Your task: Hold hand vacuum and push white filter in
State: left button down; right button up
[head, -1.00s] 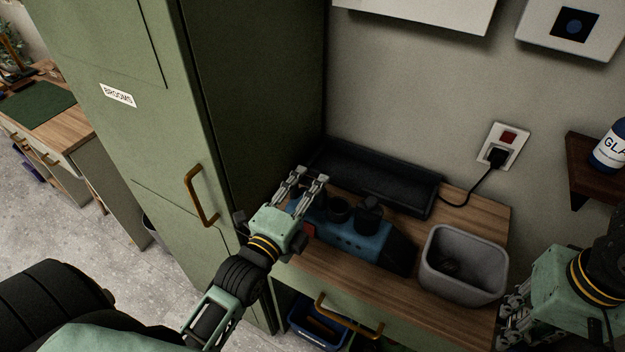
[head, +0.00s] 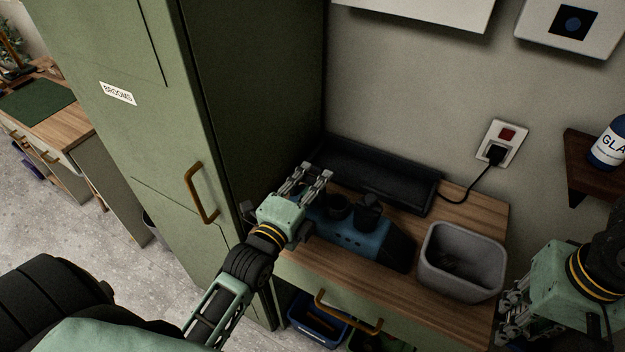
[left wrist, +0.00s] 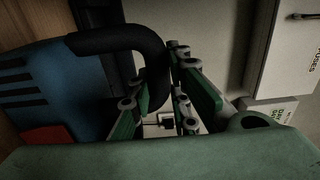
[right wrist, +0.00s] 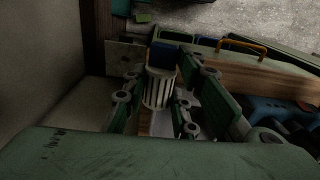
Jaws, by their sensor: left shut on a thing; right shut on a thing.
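The blue hand vacuum (head: 362,238) lies on the wooden bench beside the green cabinet; its blue body with dark slots and a red patch also shows in the left wrist view (left wrist: 70,95). My left gripper (head: 312,178) is at its left end, with its fingers (left wrist: 165,95) shut on the black handle. The white slatted filter (right wrist: 158,90), with a dark blue end, is upright between the fingers of my right gripper (right wrist: 157,85), which is shut on it. In the head view the right gripper (head: 508,318) is right of the bench, apart from the vacuum; the filter is not clear there.
A grey bin (head: 462,265) stands on the bench right of the vacuum. A long black tray (head: 385,180) lies behind, against the wall, near a plugged-in cord (head: 470,190). The tall green cabinet (head: 265,100) closes off the left. A dark shelf (head: 590,165) juts out at right.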

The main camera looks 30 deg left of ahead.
dwell(0.8)
jog(key=s+a+f+n+t, duration=0.3)
jog(key=s+a+f+n, duration=0.95)
jog(key=n, duration=0.55)
send_over(426, 304)
jog(key=s, duration=0.1)
jog(key=shift+r, duration=0.2)
jog(key=shift+f, duration=1.75)
jog(key=shift+f, duration=0.1)
jog(key=o, duration=0.8)
jog(key=shift+c, duration=0.2)
